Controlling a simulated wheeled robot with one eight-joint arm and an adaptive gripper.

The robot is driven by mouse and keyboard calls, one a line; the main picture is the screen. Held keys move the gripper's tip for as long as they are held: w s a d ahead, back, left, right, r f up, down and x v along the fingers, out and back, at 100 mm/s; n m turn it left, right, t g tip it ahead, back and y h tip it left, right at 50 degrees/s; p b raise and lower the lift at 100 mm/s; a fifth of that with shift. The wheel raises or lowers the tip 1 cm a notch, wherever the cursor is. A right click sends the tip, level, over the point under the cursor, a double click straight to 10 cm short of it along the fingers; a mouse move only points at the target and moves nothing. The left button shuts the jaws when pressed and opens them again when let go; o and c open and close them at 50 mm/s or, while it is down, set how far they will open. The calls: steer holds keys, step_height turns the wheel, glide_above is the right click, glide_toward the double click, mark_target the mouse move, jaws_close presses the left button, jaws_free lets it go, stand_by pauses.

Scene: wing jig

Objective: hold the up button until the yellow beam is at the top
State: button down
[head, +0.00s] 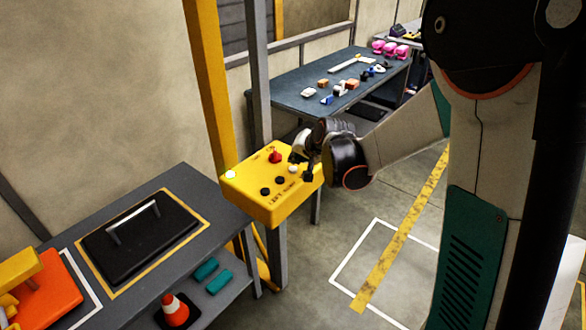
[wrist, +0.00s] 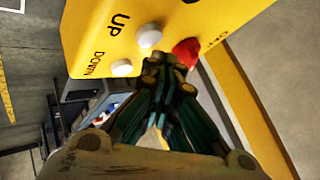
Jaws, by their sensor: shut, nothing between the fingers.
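The yellow control box (head: 262,208) is mounted at a grey post in the head view. In the wrist view, the white up button (wrist: 149,36) sits beside the printed word UP. The white down button (wrist: 122,68) is beside DOWN, and a red button (wrist: 186,52) is on the other side. My gripper (wrist: 168,65) is shut and empty, its fingertips close to the box face between the up and red buttons. I cannot tell whether it touches anything. In the head view my gripper (head: 303,160) is over the box's right end. No movable yellow beam can be made out.
A yellow post (head: 208,90) rises behind the box. A grey bench (head: 178,195) with a black handled panel stands at left, an orange cone (head: 175,312) on its lower shelf. A dark table (head: 290,80) with small parts stands behind.

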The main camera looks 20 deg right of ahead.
steer(key=shift+f, duration=0.1)
stand_by(0.7)
steer(key=shift+f+b, duration=0.35)
steer(key=shift+b, duration=0.05)
steer(key=shift+f+b, duration=0.4)
stand_by(0.8)
stand_by(5.0)
steer(key=shift+r+p, duration=0.6)
steer(key=shift+r, duration=0.25)
steer(key=shift+r, duration=0.1)
